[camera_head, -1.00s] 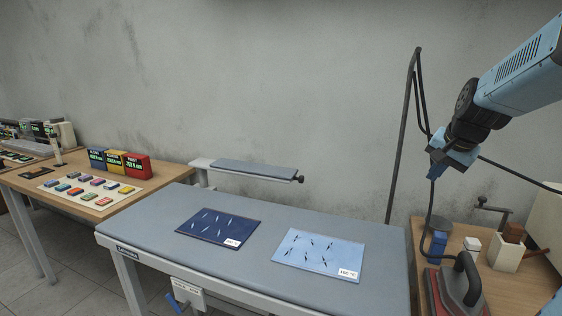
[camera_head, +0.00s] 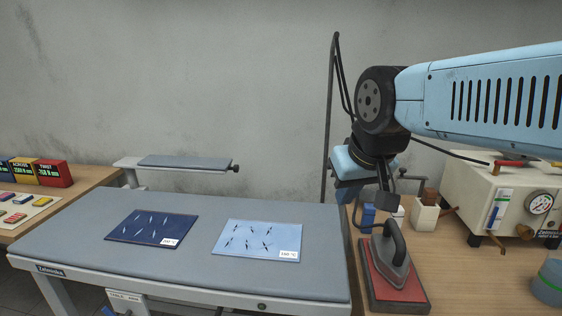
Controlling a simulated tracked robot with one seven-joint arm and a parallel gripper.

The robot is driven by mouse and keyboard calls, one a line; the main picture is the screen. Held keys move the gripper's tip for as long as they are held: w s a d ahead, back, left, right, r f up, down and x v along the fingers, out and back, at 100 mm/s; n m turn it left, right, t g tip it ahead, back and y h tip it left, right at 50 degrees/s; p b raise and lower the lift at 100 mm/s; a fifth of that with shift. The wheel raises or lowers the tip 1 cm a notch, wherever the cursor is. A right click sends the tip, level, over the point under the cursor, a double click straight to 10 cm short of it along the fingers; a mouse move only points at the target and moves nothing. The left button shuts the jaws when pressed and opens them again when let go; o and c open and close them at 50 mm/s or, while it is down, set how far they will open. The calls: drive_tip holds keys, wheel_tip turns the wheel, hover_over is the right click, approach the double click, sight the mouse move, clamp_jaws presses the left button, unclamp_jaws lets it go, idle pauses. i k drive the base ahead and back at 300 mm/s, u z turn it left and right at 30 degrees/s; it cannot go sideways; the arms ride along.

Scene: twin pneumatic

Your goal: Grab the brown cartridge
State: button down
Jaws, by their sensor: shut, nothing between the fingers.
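A small brown block (camera_head: 429,195) stands in a cream open-topped holder (camera_head: 424,216) on the wooden bench at the right; it is the only brown block I can make out, and I cannot tell for certain that it is the cartridge. My gripper (camera_head: 383,197) points down, shut and empty, to the left of the holder in the picture. It appears above the iron (camera_head: 389,266) and partly covers the small items behind. Its exact height and distance from the brown block are hard to judge.
A dark blue block (camera_head: 368,215) and a small white block stand by the holder. The iron rests on a red pad. A cream boiler with a gauge (camera_head: 511,203) stands at right. The grey ironing table (camera_head: 80,235) holds two blue sheets. Coloured pieces lie on the left table.

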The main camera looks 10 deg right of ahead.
sight(430, 196)
drive_tip(key=u, duration=2.1)
drive_tip(key=i, duration=0.05)
drive_tip(key=z, duration=3.35)
